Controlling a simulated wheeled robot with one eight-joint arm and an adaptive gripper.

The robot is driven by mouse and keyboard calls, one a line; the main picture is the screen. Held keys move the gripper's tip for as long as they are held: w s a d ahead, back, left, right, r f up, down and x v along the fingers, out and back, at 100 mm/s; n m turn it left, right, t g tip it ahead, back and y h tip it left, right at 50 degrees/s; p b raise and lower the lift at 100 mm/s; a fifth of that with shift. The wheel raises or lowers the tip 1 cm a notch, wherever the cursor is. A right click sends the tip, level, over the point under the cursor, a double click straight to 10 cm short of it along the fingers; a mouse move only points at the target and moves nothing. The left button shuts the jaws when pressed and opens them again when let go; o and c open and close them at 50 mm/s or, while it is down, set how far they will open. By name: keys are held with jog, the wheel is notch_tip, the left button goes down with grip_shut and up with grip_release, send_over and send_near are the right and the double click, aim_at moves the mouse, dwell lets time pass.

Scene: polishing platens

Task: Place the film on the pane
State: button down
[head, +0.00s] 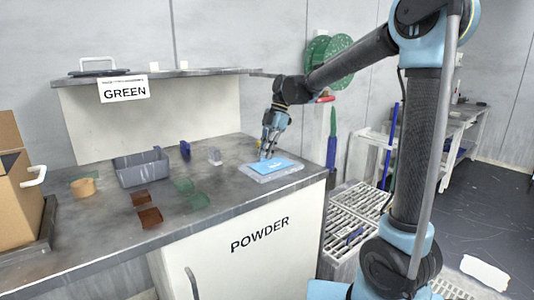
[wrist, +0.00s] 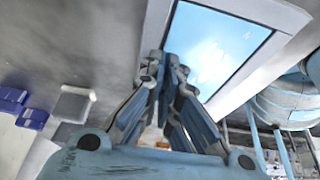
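The film (head: 281,164) is a flat, bright blue sheet lying over the pane (head: 268,177), a pale slab near the right end of the grey bench. In the wrist view the film (wrist: 215,45) looks like a light blue rectangle inside the pane's pale border (wrist: 262,8). My gripper (head: 266,153) points down at the film's edge. In the wrist view my gripper's fingers (wrist: 166,68) converge beside the film's near edge. The fingertips are close together, but I cannot tell whether they grip the film or only touch it.
A grey bin (head: 141,170), brown blocks (head: 149,216), green pieces (head: 193,193), a blue piece (head: 185,149) and a pale block (head: 215,156) stand to the left on the bench. A cardboard box (head: 18,195) is at far left. A shelf (head: 150,75) overhangs the back.

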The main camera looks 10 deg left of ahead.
jog(key=c, duration=1.8)
grip_release()
jog(key=v, duration=1.2)
jog(key=shift+s+r, duration=0.1)
jog(key=shift+s, duration=0.1)
